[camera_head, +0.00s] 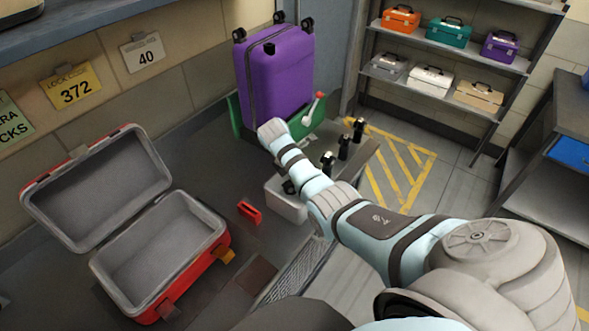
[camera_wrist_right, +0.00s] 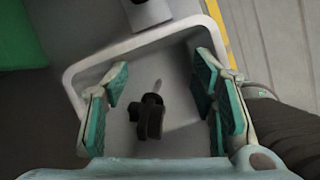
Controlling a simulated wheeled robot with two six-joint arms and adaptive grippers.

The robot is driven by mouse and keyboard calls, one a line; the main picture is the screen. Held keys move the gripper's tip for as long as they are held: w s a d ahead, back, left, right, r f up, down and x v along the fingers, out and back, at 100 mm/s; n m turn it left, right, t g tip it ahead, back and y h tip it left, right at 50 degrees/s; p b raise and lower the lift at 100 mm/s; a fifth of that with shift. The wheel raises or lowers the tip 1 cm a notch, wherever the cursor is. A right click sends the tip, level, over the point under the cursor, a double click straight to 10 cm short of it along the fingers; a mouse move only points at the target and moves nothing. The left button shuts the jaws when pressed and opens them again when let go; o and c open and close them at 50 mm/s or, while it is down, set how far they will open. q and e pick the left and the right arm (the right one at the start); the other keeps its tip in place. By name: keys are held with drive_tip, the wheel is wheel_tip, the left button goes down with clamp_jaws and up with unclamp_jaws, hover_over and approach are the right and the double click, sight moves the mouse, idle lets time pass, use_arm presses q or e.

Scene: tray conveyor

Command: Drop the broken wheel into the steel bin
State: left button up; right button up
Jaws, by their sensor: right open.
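The broken wheel (camera_wrist_right: 150,117), a small black wheel with a thin pin, shows in the right wrist view between my right gripper's fingers and against the inside of the steel bin. I cannot tell whether it rests on the bin's floor or is above it. The pale steel bin (camera_wrist_right: 75,76) also shows in the head view (camera_head: 288,206), partly covered by my right arm. My right gripper (camera_wrist_right: 160,104) is open over the bin, its teal pads apart from the wheel. In the head view my arm mostly hides this gripper. My left gripper is not in view.
A purple suitcase (camera_head: 280,85) stands wheels-up in a green holder (camera_head: 236,114) with a red-knobbed lever (camera_head: 314,108). Several black wheels (camera_head: 343,147) stand right of the bin.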

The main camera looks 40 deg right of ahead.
drive_tip(key=v, duration=0.7)
drive_tip(key=shift+a+r, duration=0.15)
drive_tip(key=shift+r, duration=0.15)
drive_tip(key=shift+f, duration=0.1)
